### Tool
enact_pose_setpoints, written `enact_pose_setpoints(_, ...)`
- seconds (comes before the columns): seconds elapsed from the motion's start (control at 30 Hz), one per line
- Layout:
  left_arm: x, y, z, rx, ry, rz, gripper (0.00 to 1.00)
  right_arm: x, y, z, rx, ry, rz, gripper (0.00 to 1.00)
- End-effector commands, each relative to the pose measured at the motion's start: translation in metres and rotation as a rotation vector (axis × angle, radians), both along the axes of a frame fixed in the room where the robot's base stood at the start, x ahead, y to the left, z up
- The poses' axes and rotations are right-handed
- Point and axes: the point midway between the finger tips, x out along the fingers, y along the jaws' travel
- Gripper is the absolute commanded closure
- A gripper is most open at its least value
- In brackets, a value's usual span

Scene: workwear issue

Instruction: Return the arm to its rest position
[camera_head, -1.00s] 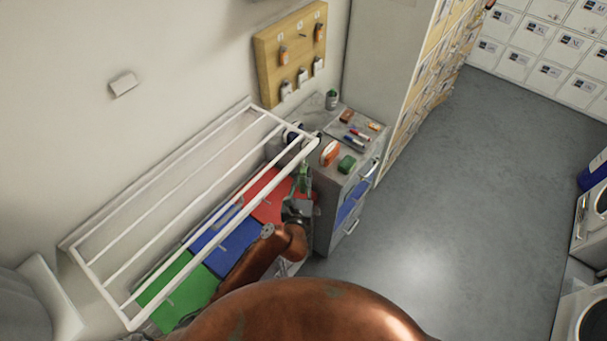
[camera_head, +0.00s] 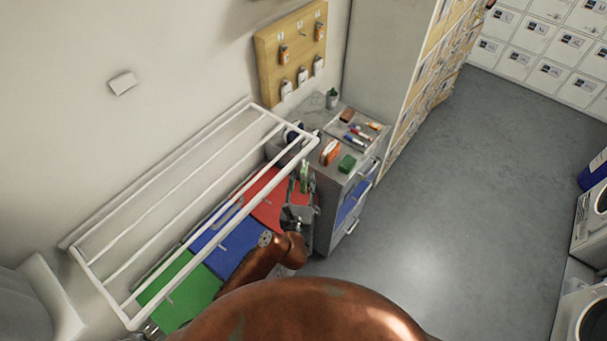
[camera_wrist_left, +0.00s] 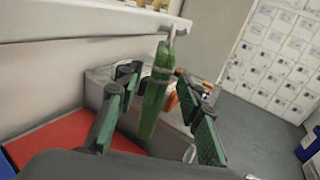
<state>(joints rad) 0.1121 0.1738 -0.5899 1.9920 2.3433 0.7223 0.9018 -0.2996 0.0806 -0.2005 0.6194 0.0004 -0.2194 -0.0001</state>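My left gripper (camera_head: 298,207) is at the right end of the white drying rack. The left wrist view shows its two green-padded fingers (camera_wrist_left: 157,125) spread apart with nothing clamped between them. A long green item (camera_wrist_left: 155,92) hangs upright from the rack's white rail (camera_wrist_left: 85,25), in line with the gap between the fingers and apart from both pads. It also shows in the head view (camera_head: 304,176), just beyond the gripper. I cannot tell exactly what it is. My right gripper is not in view.
The white rack (camera_head: 103,270) stands out over red (camera_head: 268,208), blue (camera_head: 236,246) and green (camera_head: 190,290) panels. A grey drawer cabinet (camera_head: 325,188) with small items on top stands right of the gripper. The floor (camera_head: 440,220) to the right is clear.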

Motion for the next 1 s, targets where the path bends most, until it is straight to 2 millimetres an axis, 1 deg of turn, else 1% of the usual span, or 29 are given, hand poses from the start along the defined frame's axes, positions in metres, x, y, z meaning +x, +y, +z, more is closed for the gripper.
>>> enact_pose_setpoints(0.03,-0.011,0.002,-0.001,-0.002,0.002,0.001,0.66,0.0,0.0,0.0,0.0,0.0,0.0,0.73)
enact_pose_setpoints(0.2,-0.048,0.006,0.0,-0.001,0.003,0.001,0.66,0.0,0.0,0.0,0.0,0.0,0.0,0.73)
enact_pose_setpoints(0.3,-0.066,0.008,0.001,-0.001,0.003,0.001,0.66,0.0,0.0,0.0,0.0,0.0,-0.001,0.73)
enact_pose_setpoints(0.4,-0.08,0.009,0.001,0.0,0.002,0.002,0.66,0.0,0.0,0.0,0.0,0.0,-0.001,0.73)
enact_pose_setpoints(0.5,-0.089,0.01,0.002,0.0,0.001,0.001,0.66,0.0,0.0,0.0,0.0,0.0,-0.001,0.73)
enact_pose_setpoints(0.6,-0.094,0.01,0.003,0.0,0.0,0.001,0.66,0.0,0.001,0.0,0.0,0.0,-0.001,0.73)
enact_pose_setpoints(1.0,-0.095,0.01,0.002,0.0,0.0,0.0,0.66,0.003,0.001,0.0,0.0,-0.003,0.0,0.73)
